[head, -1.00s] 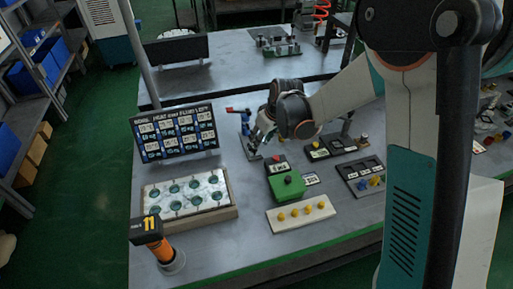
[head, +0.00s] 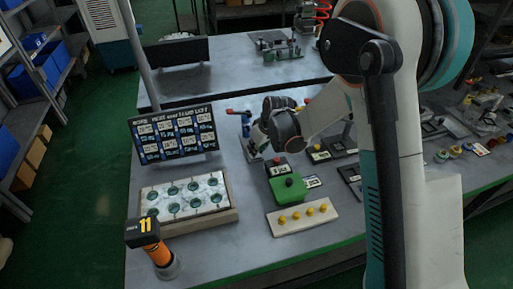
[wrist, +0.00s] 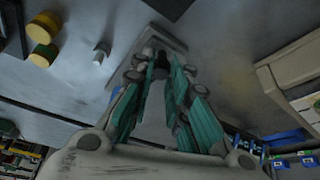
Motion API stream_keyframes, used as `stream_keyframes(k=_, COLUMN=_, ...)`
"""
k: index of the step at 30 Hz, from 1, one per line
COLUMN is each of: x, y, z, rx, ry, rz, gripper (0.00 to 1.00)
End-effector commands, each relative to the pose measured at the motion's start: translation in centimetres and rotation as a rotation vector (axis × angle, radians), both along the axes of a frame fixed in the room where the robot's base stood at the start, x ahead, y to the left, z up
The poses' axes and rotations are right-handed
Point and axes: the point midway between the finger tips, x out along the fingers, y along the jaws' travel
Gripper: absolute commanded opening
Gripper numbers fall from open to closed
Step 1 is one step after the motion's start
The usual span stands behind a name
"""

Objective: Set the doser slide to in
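My gripper (head: 254,153) points down at the middle of the near table, beside a small device with a blue and red handle (head: 239,112). In the wrist view my gripper (wrist: 162,75) shows two teal fingers with a narrow gap between them. A small dark part (wrist: 160,57) on a grey plate (wrist: 172,36) lies at the fingertips. I cannot tell whether the fingers touch it or hold it. No doser label can be read, so I cannot say for certain which part is the slide. My wrist hides part of the spot in the head view.
A board with round green recesses (head: 186,194), a sign board (head: 176,134) and an orange post marked 11 (head: 158,252) are at left. Yellow cylinders (wrist: 42,28) show in the wrist view.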

Motion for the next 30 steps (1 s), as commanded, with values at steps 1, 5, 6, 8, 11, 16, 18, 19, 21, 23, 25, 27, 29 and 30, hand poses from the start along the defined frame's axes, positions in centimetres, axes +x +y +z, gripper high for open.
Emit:
stream_keyframes(k=1, x=0.0, y=0.0, z=0.0, rx=0.000, ry=0.000, rz=0.000, gripper=0.00)
stream_keyframes(k=5, x=0.0, y=0.0, z=0.0, rx=0.000, ry=0.000, rz=0.000, gripper=0.00)
stream_keyframes(k=6, x=0.1, y=0.0, z=0.0, rx=0.000, ry=0.000, rz=0.000, gripper=0.00)
stream_keyframes(k=8, x=0.8, y=0.2, z=0.0, rx=0.000, ry=0.000, rz=0.000, gripper=0.00)
stream_keyframes(k=11, x=2.6, y=0.8, z=-0.1, rx=0.000, ry=0.000, rz=0.000, gripper=0.00)
stream_keyframes(k=16, x=5.0, y=1.5, z=-0.1, rx=0.000, ry=0.000, rz=0.000, gripper=0.00)
stream_keyframes(k=18, x=5.4, y=1.6, z=-0.1, rx=0.000, ry=0.000, rz=0.000, gripper=0.00)
stream_keyframes(k=19, x=5.5, y=1.6, z=0.0, rx=0.001, ry=-0.001, rz=0.000, gripper=0.00)
stream_keyframes(k=21, x=5.5, y=1.6, z=0.0, rx=0.001, ry=-0.002, rz=0.000, gripper=0.00)
stream_keyframes(k=23, x=5.5, y=1.6, z=0.0, rx=0.001, ry=-0.003, rz=0.000, gripper=0.00)
stream_keyframes(k=25, x=5.6, y=1.6, z=0.0, rx=0.001, ry=-0.004, rz=-0.001, gripper=0.00)
stream_keyframes(k=27, x=5.6, y=1.6, z=0.1, rx=0.001, ry=-0.004, rz=-0.001, gripper=0.25)
stream_keyframes(k=29, x=5.6, y=1.6, z=0.0, rx=0.001, ry=-0.004, rz=-0.001, gripper=0.36)
stream_keyframes(k=30, x=5.5, y=1.6, z=0.0, rx=0.000, ry=-0.003, rz=-0.001, gripper=0.36)
